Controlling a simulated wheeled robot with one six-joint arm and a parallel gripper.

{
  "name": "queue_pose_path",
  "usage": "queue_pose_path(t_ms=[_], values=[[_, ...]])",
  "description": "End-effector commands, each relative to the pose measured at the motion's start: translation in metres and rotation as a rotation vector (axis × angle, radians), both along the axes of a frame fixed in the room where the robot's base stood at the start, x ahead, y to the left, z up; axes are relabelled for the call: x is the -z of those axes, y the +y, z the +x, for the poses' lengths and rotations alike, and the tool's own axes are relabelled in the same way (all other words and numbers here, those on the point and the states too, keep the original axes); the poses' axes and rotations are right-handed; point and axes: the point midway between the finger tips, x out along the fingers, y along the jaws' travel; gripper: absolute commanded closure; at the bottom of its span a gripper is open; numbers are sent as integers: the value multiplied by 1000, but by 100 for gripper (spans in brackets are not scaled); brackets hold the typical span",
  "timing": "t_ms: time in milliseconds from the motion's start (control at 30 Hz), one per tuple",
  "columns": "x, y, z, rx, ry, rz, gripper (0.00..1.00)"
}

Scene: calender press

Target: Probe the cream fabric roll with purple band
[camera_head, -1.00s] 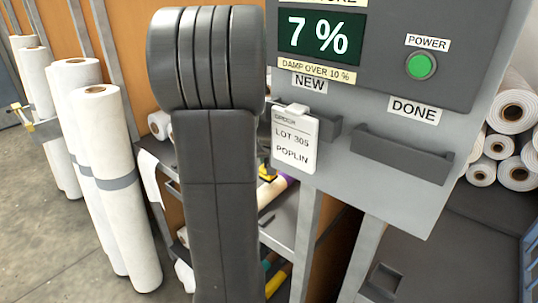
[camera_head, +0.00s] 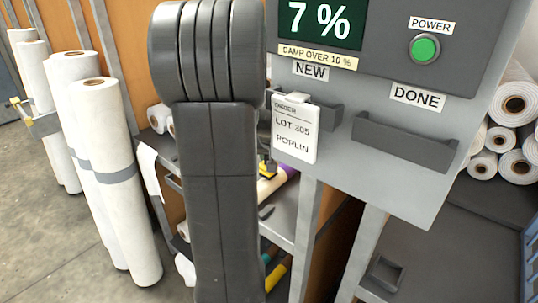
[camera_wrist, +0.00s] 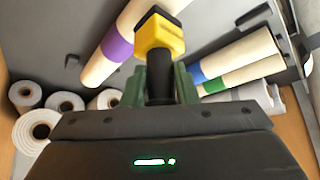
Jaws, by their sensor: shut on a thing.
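The cream fabric roll (camera_wrist: 98,69) lies on a shelf in the wrist view, with a purple band (camera_wrist: 118,42) around it. In the head view the roll (camera_head: 268,188) shows only partly behind my arm. My gripper (camera_wrist: 160,85) is shut on a probe with a black handle and a yellow head (camera_wrist: 158,36). The yellow head is beside the roll and overlaps its edge in the picture; I cannot tell whether they touch. A bit of yellow (camera_head: 267,168) shows beside the roll in the head view. The meter display (camera_head: 318,20) reads 7 %.
Rolls with blue and green bands (camera_wrist: 235,62) lie to the right in the wrist view. White rolls (camera_wrist: 40,124) are at lower left. In the head view, an order card (camera_head: 295,128) hangs at the NEW holder; the DONE holder (camera_head: 405,143) is empty. Tall white rolls (camera_head: 112,190) stand left.

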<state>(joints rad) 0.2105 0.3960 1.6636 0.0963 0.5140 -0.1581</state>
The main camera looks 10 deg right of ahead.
Motion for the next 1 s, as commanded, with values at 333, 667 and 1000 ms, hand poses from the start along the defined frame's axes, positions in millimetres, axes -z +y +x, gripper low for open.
queue_pose_path(t_ms=[333,667,1000], values=[[5,0,0,0,0,0,100],[9,0,0,0,0,0,100],[10,0,0,0,0,0,100]])
